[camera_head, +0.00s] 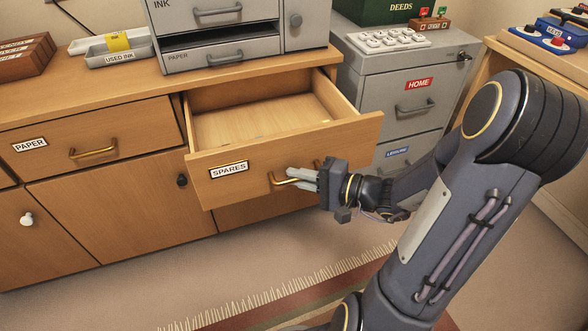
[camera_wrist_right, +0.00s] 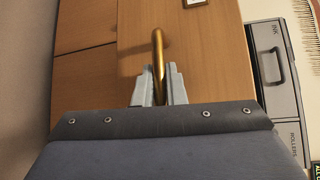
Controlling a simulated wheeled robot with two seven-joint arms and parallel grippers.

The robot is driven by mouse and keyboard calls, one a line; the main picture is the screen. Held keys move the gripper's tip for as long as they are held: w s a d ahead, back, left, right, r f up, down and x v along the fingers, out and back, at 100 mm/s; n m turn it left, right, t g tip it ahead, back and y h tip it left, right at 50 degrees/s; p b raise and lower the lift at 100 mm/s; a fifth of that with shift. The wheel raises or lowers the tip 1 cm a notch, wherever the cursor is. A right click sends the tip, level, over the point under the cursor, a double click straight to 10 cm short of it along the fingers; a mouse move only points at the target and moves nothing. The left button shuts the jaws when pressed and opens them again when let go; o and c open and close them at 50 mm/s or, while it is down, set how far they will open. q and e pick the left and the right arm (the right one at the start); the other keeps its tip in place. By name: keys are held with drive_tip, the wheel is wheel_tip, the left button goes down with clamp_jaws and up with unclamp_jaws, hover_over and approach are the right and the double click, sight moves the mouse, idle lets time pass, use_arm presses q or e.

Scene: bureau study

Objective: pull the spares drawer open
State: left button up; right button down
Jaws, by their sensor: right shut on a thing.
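The spares drawer (camera_head: 230,190), with a white label reading SPARES, stands pulled well out of the wooden bureau. Its inside shows as bare wood, apart from a small yellowish spot near the front. My right gripper (camera_head: 292,178) is shut on the drawer's brass handle (camera_head: 275,181) at the drawer front. In the right wrist view the brass handle (camera_wrist_right: 157,55) runs between the two grey fingers of my right gripper (camera_wrist_right: 158,88). Part of the handle is hidden by the gripper. My left gripper is not in view.
The paper drawer (camera_head: 90,140) is shut at the left. A grey cabinet (camera_head: 405,95) with HOME and LEISURE drawers stands right of the open drawer. A grey paper and ink unit (camera_head: 220,45) sits on the bureau top. The carpet (camera_head: 200,270) in front is clear.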

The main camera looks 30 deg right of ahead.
drive_tip(key=shift+s+a, duration=0.1)
drive_tip(key=shift+s, duration=0.45)
drive_tip(key=c, duration=1.8)
unclamp_jaws()
drive_tip(key=shift+o, duration=0.2)
drive_tip(key=p+v, duration=0.1)
drive_tip(key=v, duration=0.6)
drive_tip(key=shift+s+d+p, duration=0.2)
drive_tip(key=shift+s+p, duration=0.1)
